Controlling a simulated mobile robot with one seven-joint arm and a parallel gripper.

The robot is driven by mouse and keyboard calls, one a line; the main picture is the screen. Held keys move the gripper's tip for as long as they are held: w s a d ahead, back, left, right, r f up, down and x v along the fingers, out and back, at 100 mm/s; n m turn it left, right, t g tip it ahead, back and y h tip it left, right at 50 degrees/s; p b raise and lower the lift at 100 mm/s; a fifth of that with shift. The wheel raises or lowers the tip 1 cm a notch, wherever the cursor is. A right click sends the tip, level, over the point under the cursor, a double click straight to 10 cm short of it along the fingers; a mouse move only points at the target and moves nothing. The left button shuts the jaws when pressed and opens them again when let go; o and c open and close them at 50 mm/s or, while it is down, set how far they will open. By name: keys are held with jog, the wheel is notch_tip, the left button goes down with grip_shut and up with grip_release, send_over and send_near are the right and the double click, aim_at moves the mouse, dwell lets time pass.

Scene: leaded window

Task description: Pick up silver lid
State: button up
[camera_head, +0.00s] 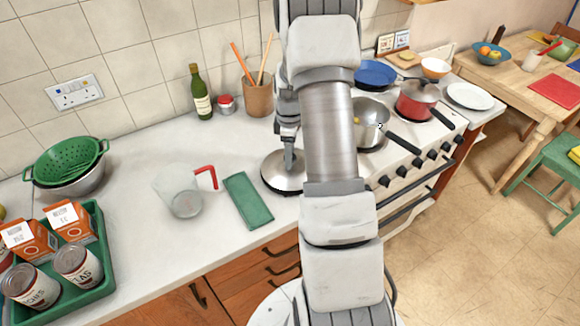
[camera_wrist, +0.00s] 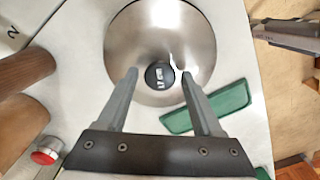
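The silver lid (camera_head: 272,180) lies on the white worktop, left of the stove, partly hidden behind my arm. In the wrist view the round metal lid (camera_wrist: 140,40) has a black knob (camera_wrist: 160,75) with pale lettering at its middle. My gripper (camera_head: 289,158) points down over the lid. In the wrist view my gripper (camera_wrist: 160,77) is open, with one finger on each side of the knob and a gap on both sides. I cannot tell how high the fingertips are above the lid.
A green cloth (camera_head: 247,200) lies just left of the lid, beside a clear jug (camera_head: 180,190) with a red handle. Behind stand a utensil pot (camera_head: 258,98), red-lidded jar (camera_head: 226,106) and green bottle (camera_head: 200,95). A steel pan (camera_head: 371,125) is on the stove.

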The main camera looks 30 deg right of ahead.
grip_shut()
dwell(1.1)
